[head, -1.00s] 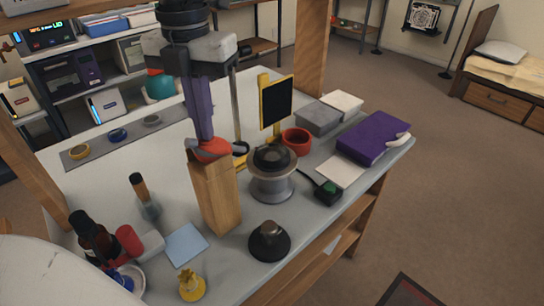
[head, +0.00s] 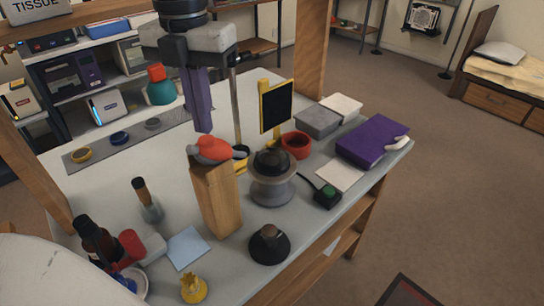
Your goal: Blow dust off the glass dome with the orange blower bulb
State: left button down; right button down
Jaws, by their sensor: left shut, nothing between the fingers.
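The orange blower bulb (head: 212,149) lies on top of a tall wooden block (head: 216,200), with its dark nozzle pointing right. My left gripper (head: 203,129) points down just above the bulb, apart from it, with its purple fingers shut and empty. To the right of the bulb, a dark rounded dome (head: 271,159) sits on a grey spool-shaped stand (head: 272,190); it looks like the glass dome, and dust on it is too small to tell. My right gripper is not in view.
A red ring-shaped cup (head: 296,145), a yellow-framed black panel (head: 277,106), a green-topped black box (head: 327,194) and a purple case (head: 372,140) are to the right. Bottles stand at the left.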

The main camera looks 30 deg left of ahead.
aim_at(206, 139)
pick_arm(q)
jog(key=shift+f, duration=0.2)
jog(key=shift+f+b, duration=1.35)
jog(key=shift+b, duration=0.05)
jog(key=shift+r, duration=0.15)
jog(key=shift+r+p, duration=1)
jog(key=shift+r, duration=0.4)
jog(key=shift+r, duration=0.1)
notch_tip(206, 139, up, 5)
jog(key=p, duration=0.3)
